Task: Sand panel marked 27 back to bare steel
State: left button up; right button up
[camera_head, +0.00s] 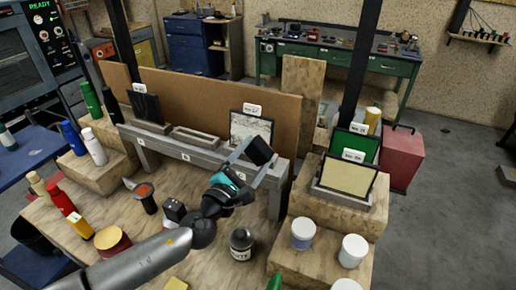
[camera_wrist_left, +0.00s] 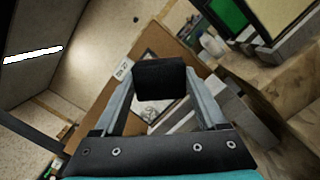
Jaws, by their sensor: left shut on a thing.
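My left gripper (camera_head: 253,159) is shut on a dark block (camera_head: 260,151), held between its two grey fingers. The block also shows in the left wrist view (camera_wrist_left: 160,78). Behind it, a framed panel (camera_head: 251,127) with a mottled grey-white face stands at the right end of the grey rack. Its tag looks like 27 but is too small to be sure. The gripper and block overlap the panel's lower right in the head view; whether the block touches it I cannot tell. In the left wrist view the panel (camera_wrist_left: 150,109) is partly hidden by the block. My right gripper is not in view.
A dark panel (camera_head: 145,106) stands at the rack's left end. A green panel (camera_head: 356,147) and a cream panel (camera_head: 347,178) stand on the right wooden box. A black bottle (camera_head: 242,243), jars (camera_head: 304,233) and several coloured bottles surround the work area. A brown board (camera_head: 215,100) backs the rack.

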pick_arm(q)
jog(key=shift+p+v, duration=0.35)
jog(key=shift+v, duration=1.1)
jog(key=shift+r, duration=0.1)
